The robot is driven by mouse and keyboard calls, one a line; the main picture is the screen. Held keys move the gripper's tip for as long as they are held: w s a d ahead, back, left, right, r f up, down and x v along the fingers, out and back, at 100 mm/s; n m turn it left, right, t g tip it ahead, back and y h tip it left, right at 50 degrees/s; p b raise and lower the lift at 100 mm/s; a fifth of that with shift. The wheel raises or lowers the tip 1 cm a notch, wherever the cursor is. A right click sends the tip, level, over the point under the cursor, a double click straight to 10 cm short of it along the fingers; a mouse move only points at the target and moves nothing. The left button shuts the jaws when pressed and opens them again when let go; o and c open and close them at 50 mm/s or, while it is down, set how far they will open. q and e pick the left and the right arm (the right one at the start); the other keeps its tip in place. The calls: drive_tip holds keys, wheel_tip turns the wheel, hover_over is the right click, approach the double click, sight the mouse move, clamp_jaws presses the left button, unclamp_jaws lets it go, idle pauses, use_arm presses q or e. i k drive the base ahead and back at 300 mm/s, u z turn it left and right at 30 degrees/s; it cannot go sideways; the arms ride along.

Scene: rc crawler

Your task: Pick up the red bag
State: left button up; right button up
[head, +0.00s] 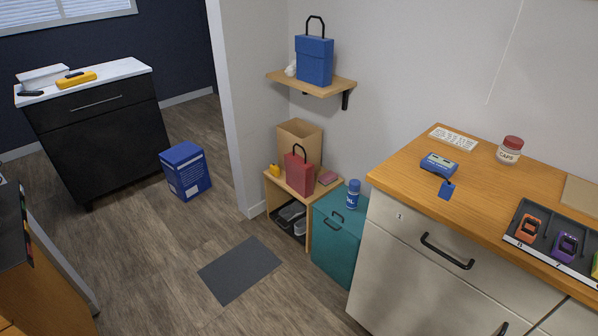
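The red bag (299,174) stands upright on a small wooden shelf unit (273,187) near the middle of the head view. Its black loop handle (299,150) points up. An open cardboard box (308,133) stands just behind it. A yellow item (274,170) is to its left and a dark pink item (327,178) to its right on the same top. Neither of my grippers is in the head view.
A blue bag (314,62) stands on a wall shelf above. A teal cabinet (335,250) with a blue bottle (353,195) adjoins on the right, beside a wooden-topped counter (485,185). A grey mat (238,270) lies on open floor in front. A blue box (186,170) stands left.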

sight(300, 173)
drive_tip(key=u, duration=0.85)
drive_tip(key=i, duration=2.65)
drive_tip(key=z, duration=1.3)
